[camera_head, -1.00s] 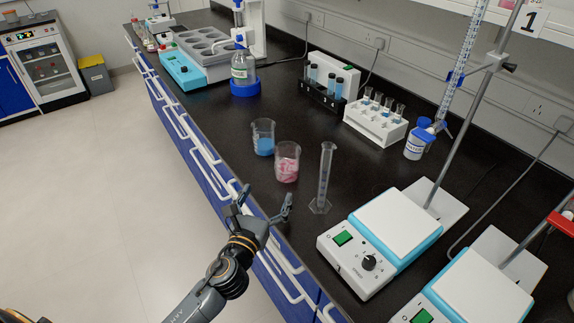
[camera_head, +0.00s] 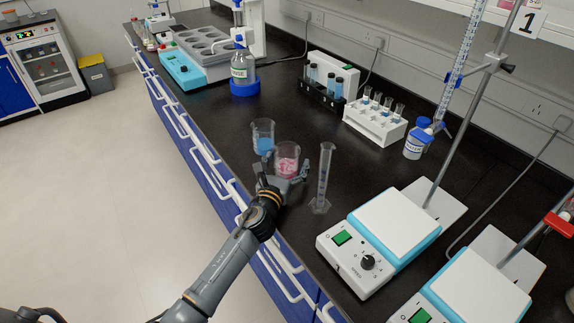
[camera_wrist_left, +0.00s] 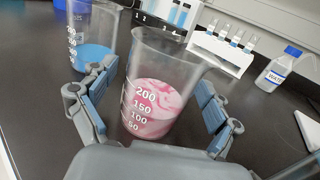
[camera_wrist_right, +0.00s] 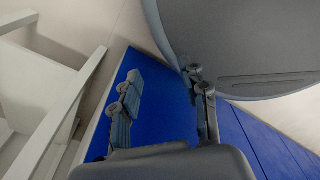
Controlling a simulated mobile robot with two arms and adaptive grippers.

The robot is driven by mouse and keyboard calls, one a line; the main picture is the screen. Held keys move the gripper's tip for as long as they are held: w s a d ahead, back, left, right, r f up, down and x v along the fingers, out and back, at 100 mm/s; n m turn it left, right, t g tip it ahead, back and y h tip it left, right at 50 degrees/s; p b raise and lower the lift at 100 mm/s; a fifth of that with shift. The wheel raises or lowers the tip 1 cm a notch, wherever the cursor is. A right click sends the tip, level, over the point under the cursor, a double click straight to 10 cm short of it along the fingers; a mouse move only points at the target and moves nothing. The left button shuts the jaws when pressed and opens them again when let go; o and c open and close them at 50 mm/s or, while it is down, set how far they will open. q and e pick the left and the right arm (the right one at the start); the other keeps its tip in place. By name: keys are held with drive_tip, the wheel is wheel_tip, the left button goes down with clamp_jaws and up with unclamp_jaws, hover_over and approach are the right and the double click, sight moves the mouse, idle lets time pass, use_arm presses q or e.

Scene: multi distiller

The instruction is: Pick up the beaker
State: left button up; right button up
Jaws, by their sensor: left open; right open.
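A clear glass beaker with pink contents (camera_head: 287,162) stands upright on the black bench, near its front edge. My left gripper (camera_head: 283,172) is open with its fingers on either side of this beaker. In the left wrist view the pink beaker (camera_wrist_left: 152,100) stands between the open fingers, with gaps visible on both sides. A second beaker with blue contents (camera_head: 263,137) stands just behind and to the left; it also shows in the left wrist view (camera_wrist_left: 92,48). My right gripper (camera_wrist_right: 165,115) is open and empty, beside blue cabinet fronts.
A graduated cylinder (camera_head: 323,178) stands close to the right of the pink beaker. Further right is a hotplate stirrer (camera_head: 350,262). A white test tube rack (camera_head: 372,124) and a blue-capped bottle (camera_head: 418,143) stand behind. Bare bench lies between them.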

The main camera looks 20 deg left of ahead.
use_arm(q)
drive_tip(key=shift+w, duration=0.2)
drive_tip(key=shift+s, duration=0.1)
drive_tip(key=shift+r, duration=0.1)
drive_tip(key=c, duration=1.4)
drive_tip(key=shift+r, duration=0.15)
drive_tip(key=shift+r+p, duration=0.65)
drive_tip(key=shift+r, duration=0.5)
drive_tip(key=shift+s+a+r+p, duration=0.4)
drive_tip(key=shift+s+a+r, duration=0.6)
drive_tip(key=shift+s+r, duration=0.9)
drive_tip(key=shift+s+a+r+p, duration=0.35)
drive_tip(key=shift+s+a+r, duration=0.6)
drive_tip(key=shift+s+r, duration=1)
drive_tip(key=shift+s+a+r+p, duration=0.4)
drive_tip(key=shift+s+a+r, duration=0.75)
drive_tip(key=shift+s, duration=1.3)
